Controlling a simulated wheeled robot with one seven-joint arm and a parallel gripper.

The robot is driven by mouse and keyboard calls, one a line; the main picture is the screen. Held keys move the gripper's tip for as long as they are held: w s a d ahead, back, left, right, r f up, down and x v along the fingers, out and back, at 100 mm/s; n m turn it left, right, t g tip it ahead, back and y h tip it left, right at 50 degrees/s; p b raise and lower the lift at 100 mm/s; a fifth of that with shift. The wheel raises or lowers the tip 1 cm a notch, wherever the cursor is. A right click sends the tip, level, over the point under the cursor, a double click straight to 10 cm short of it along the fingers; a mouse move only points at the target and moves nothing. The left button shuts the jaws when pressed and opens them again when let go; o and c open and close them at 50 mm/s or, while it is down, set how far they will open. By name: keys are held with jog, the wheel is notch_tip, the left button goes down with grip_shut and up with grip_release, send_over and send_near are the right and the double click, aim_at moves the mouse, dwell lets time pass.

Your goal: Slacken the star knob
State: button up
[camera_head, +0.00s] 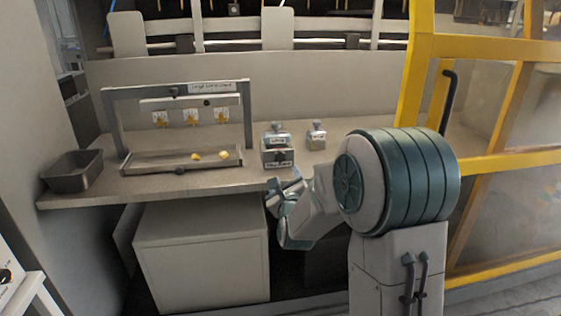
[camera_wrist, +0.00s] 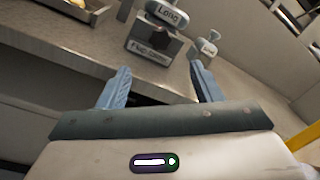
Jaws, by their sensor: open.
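A small grey block with a "Flap folder" label (camera_wrist: 148,49) stands near the front edge of the bench in the wrist view, and a grey piece tagged "Long" (camera_wrist: 168,14) sits on it. A dark knob-like part (camera_wrist: 159,34) shows just below that piece; its star shape is too small to make out. The same block (camera_head: 277,158) is in the head view. My gripper (camera_wrist: 160,82) is open and empty, its blue fingers apart, short of the block and touching nothing. In the head view my gripper (camera_head: 284,189) is at the bench's front edge, below the block.
A second small labelled piece (camera_head: 316,136) stands right of the block. To the left is a metal frame (camera_head: 247,120) with yellow pieces on its lower tray, then a dark empty bin (camera_head: 75,176). A yellow guard frame (camera_head: 410,90) rises at right. A white cabinet (camera_head: 203,255) stands below.

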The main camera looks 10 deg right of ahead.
aim_at(280, 158)
jog(key=w, duration=0.4)
jog(key=w+p, duration=0.1)
jog(key=w, duration=0.3)
jog(key=w+d, duration=0.1)
jog(key=w, duration=0.3)
jog(key=shift+w, duration=0.15)
jog(key=c, duration=1)
